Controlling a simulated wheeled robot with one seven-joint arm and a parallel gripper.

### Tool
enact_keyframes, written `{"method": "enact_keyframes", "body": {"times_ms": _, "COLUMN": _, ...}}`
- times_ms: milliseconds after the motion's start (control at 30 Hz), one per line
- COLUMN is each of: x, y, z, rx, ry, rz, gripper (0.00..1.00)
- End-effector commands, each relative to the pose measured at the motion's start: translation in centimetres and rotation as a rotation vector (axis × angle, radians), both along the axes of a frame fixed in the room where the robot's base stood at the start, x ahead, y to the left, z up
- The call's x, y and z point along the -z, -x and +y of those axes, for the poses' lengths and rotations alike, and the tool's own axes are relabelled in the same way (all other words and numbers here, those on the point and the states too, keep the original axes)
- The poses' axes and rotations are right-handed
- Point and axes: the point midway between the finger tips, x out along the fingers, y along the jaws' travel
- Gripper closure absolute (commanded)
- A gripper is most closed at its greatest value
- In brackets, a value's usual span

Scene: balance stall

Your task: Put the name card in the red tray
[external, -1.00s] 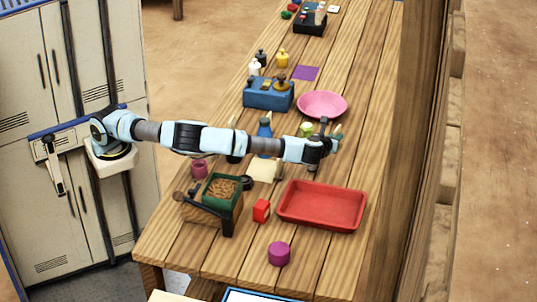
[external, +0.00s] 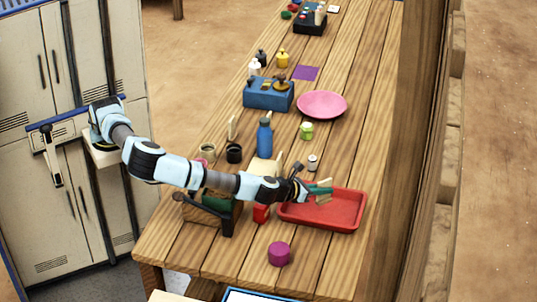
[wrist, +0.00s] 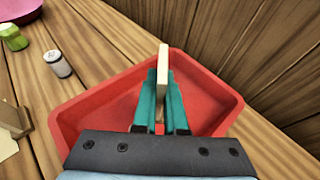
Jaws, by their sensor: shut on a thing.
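The red tray (external: 350,222) lies on the wooden table at the near right. It also fills the middle of the wrist view (wrist: 215,95). My gripper (external: 322,190) is over the tray, with its teal fingers closed on a thin cream name card (external: 323,199). In the wrist view the card (wrist: 163,72) stands on edge between the fingertips (wrist: 162,88), over the tray. I cannot tell whether its lower edge touches the tray floor.
A small white-and-grey jar (external: 312,163) stands just behind the tray. Another upright cream card (external: 279,163) is behind my wrist. A blue bottle (external: 265,138) stands farther back.

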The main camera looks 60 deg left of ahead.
Motion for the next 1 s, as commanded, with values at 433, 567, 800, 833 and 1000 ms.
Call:
{"method": "enact_keyframes", "body": {"times_ms": 433, "x": 4.2, "y": 0.0, "z": 0.0, "rx": 0.0, "ry": 0.0, "rz": 0.0, "gripper": 1.0}}
{"method": "enact_keyframes", "body": {"times_ms": 567, "x": 4.2, "y": 0.0, "z": 0.0, "rx": 0.0, "ry": 0.0, "rz": 0.0, "gripper": 1.0}}
{"method": "enact_keyframes", "body": {"times_ms": 800, "x": 4.5, "y": 0.0, "z": 0.0, "rx": 0.0, "ry": 0.0, "rz": 0.0, "gripper": 0.82}}
{"method": "enact_keyframes", "body": {"times_ms": 833, "x": 4.5, "y": 0.0, "z": 0.0, "rx": 0.0, "ry": 0.0, "rz": 0.0, "gripper": 0.78}}
{"method": "enact_keyframes", "body": {"times_ms": 1000, "x": 4.5, "y": 0.0, "z": 0.0, "rx": 0.0, "ry": 0.0, "rz": 0.0, "gripper": 0.61}}
